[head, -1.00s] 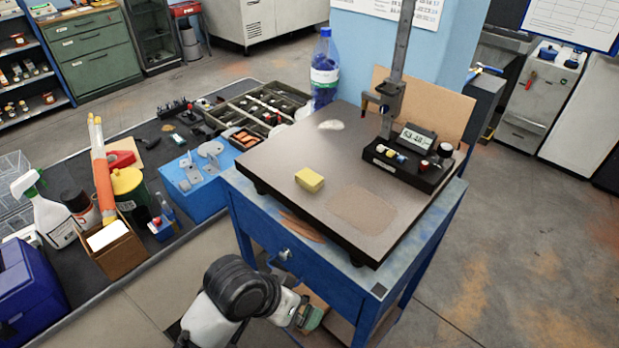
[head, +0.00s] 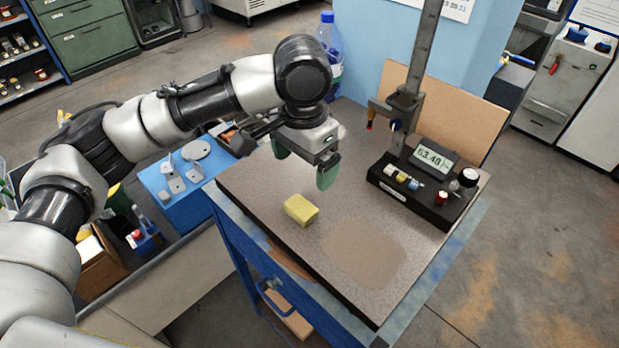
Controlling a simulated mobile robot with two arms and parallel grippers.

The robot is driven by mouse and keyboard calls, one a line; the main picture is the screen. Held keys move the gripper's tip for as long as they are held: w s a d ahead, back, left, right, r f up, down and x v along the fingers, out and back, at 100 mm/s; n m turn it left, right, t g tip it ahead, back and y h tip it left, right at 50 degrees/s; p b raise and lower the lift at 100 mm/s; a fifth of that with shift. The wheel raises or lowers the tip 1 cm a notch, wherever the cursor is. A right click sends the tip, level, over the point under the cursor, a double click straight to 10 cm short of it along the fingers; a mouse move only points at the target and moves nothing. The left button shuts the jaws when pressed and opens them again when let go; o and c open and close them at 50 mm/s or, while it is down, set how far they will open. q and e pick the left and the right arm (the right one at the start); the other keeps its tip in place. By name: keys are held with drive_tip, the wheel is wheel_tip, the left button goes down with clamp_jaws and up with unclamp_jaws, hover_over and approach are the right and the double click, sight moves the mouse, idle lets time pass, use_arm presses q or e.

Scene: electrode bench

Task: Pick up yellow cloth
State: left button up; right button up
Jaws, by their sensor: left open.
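The yellow cloth (head: 301,210) is a small folded block lying on the dark granite plate (head: 262,192), near its left front edge. My left arm comes in from the left, and my left gripper (head: 304,168) hangs over the plate, above and behind the cloth. Its two green fingertips are apart with nothing between them, and it does not touch the cloth. My right gripper does not show.
A measuring stand (head: 425,182) with a digital display and a tall column stands at the plate's back right. A blue bottle (head: 328,45) is behind my gripper. A blue tray (head: 172,190) with metal parts sits left. The plate's front right is clear.

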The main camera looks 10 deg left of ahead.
sight(301, 206)
use_arm(q)
drive_tip(key=s+f+p, duration=0.1)
drive_tip(key=s+f, duration=0.1)
drive_tip(key=f, duration=0.1)
drive_tip(key=shift+s, duration=0.35)
drive_tip(key=shift+w+a+f, duration=0.1)
drive_tip(key=shift+w+f, duration=0.05)
drive_tip(key=shift+f, duration=0.6)
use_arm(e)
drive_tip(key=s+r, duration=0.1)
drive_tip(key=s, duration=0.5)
use_arm(q)
drive_tip(key=f, duration=0.1)
drive_tip(key=f+p, duration=0.1)
drive_tip(key=f, duration=0.1)
drive_tip(key=f+p, duration=0.1)
drive_tip(key=shift+w+a+f, duration=0.1)
drive_tip(key=shift+w+f, duration=0.2)
drive_tip(key=shift+s+f, duration=0.1)
drive_tip(key=shift+f, duration=0.25)
drive_tip(key=shift+c, duration=1.6)
drive_tip(key=c, duration=0.7)
drive_tip(key=shift+c, duration=0.2)
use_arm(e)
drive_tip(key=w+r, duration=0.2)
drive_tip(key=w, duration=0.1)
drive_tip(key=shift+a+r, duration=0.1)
